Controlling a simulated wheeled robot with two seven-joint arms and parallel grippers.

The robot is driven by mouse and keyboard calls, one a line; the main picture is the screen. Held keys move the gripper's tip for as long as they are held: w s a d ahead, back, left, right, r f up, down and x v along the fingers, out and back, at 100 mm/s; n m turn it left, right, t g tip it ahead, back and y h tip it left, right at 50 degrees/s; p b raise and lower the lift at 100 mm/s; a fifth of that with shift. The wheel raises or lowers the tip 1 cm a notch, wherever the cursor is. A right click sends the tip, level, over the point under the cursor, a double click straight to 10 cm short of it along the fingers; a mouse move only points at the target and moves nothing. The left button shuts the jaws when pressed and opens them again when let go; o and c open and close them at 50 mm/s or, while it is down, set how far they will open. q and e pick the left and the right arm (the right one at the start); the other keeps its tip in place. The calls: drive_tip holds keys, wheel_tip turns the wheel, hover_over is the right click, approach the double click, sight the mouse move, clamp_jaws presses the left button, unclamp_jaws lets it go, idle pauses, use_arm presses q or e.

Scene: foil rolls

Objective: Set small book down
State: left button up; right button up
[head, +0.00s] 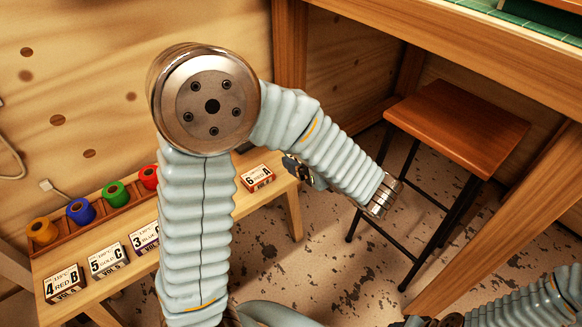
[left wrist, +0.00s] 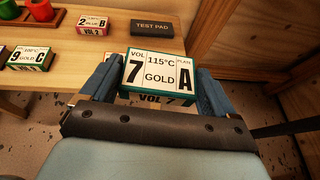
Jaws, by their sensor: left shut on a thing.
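In the head view my left gripper (head: 303,172) is mostly hidden under my forearm, beside a small book marked A (head: 258,178) with orange-red edges. I cannot match that book to the held one. My right gripper is not in view; only part of that arm shows.
A dark test pad (left wrist: 153,28) lies on the bench (left wrist: 75,77) beyond the held book. Other books lie nearby, including VOL 2 (left wrist: 92,23) and a C book (left wrist: 32,56). Coloured rolls (head: 82,211) stand in a rack. A stool (head: 455,120) stands right of the bench.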

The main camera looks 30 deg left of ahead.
use_arm(q)
drive_tip(key=shift+s+d+n+g+y, duration=0.15)
drive_tip(key=shift+s+n+g+y, duration=0.15)
drive_tip(key=shift+s+n+g, duration=0.25)
drive_tip(key=shift+a+f, duration=0.15)
drive_tip(key=shift+a, duration=0.1)
drive_tip(key=shift+g, duration=0.25)
drive_tip(key=w+a+f+b, duration=0.1)
drive_tip(key=w+a+f, duration=0.7)
drive_tip(key=shift+w+a+f+b, duration=0.25)
drive_tip(key=shift+w+a+b, duration=0.05)
drive_tip(key=shift+a, duration=0.05)
drive_tip(key=shift+w+a+f, duration=0.1)
drive_tip(key=shift+a+f, duration=0.05)
drive_tip(key=shift+f, duration=0.1)
drive_tip(key=shift+w+a+f+b, duration=0.15)
drive_tip(key=shift+f+b, duration=0.2)
drive_tip(key=shift+f, duration=1.4)
